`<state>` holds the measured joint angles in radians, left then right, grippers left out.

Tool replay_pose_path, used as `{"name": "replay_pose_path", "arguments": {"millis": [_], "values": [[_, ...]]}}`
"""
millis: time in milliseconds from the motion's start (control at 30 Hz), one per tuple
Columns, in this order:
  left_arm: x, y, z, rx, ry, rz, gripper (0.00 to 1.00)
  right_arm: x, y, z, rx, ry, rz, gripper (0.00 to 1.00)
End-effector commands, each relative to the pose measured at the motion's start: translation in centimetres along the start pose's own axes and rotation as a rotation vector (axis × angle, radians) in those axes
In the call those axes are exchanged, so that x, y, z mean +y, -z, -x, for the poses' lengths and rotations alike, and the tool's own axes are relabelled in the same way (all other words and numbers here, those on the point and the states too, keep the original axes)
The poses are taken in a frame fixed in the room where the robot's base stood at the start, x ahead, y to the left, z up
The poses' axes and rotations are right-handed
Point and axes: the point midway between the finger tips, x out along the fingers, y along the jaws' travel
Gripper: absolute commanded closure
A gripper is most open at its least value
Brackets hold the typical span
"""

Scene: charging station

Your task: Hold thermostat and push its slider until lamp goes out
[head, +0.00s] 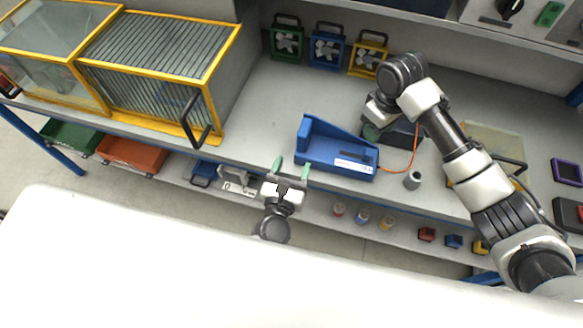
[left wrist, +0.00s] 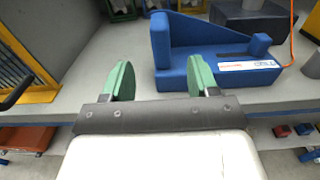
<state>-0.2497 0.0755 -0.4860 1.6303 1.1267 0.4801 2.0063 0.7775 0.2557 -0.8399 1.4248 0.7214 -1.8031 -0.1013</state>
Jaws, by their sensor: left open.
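The blue device with a long slot and a small upright block (head: 371,155), which I take for the thermostat (head: 325,152) and its slider, lies on the bench. It has a tall end at its left and a white label on its front. It also shows in the left wrist view (left wrist: 205,68), with the block (left wrist: 260,44) at the slot's right end. My left gripper (head: 291,168) is open and empty, with its green fingers (left wrist: 161,80) just in front of the device's left part, apart from it. My right gripper (head: 374,112) is above a dark box behind the device; its fingers are not clear. I cannot identify the lamp.
An orange cable (head: 414,150) runs from the device's right end. A small grey cylinder (head: 412,180) stands right of it. The dark box (head: 402,134) is behind. Small fans (head: 327,48) stand at the back; a yellow-framed cabinet (head: 160,75) is left. Bench between cabinet and device is clear.

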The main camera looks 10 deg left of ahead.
Motion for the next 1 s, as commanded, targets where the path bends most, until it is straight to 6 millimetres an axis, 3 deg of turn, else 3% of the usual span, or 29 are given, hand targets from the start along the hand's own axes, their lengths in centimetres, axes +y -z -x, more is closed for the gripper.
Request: {"name": "replay_pose_path", "arguments": {"millis": [600,1000], "values": [[0.0,0.0,-9.4,-0.001,0.000,0.002,0.40,0.0,0.0,0.0,0.000,0.000,0.000,0.57],[0.0,0.0,-10.5,0.001,0.000,0.001,0.40,0.0,0.0,0.0,0.000,0.000,0.000,0.57]]}}
